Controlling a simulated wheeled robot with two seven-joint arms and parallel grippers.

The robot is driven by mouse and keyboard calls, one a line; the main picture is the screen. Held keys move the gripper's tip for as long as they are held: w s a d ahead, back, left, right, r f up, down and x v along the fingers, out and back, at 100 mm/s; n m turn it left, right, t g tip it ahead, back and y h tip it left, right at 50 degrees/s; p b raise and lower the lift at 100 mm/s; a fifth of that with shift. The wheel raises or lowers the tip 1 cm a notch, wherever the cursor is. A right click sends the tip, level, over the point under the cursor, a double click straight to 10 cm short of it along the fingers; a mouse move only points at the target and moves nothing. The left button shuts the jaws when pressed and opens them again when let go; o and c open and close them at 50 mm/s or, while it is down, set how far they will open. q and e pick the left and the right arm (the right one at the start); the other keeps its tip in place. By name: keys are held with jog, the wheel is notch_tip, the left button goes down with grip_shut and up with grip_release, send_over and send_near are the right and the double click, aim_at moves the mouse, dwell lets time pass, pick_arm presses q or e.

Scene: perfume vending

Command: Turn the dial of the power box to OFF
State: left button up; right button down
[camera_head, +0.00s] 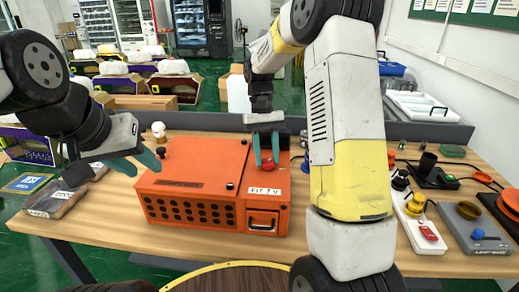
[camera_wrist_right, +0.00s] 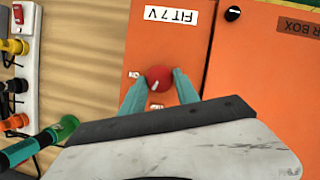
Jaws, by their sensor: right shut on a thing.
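The orange power box (camera_head: 195,185) stands on the wooden table. Its red dial (camera_head: 253,179) is on the right part of its top, behind the white "FIT 7 V" label (camera_head: 264,191). My right gripper (camera_head: 267,164) reaches down over the dial. In the right wrist view, the teal fingers of the right gripper (camera_wrist_right: 159,84) are shut on the red dial (camera_wrist_right: 158,77), one on each side. A small ON label (camera_wrist_right: 134,74) shows beside the dial, and another small label is partly hidden. My left gripper (camera_head: 148,166) is open and empty at the box's left.
A white power strip (camera_head: 421,231) with plugs and a grey device (camera_head: 476,234) lie at the right. A dark case (camera_head: 54,199) lies at the left. My right arm covers part of the table.

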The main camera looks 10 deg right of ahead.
jog(key=n, duration=0.2)
jog(key=n+h, duration=0.1)
jog(key=n, duration=0.1)
jog(key=shift+a+n+t+h, duration=0.2)
jog(key=shift+n+t+h, duration=0.1)
jog(key=shift+t, duration=0.1)
dwell(0.4)
jog(key=c, duration=0.9)
grip_release()
jog(key=v, duration=0.7)
jog(key=shift+w+a+r, duration=0.15)
jog(key=shift+r, duration=0.2)
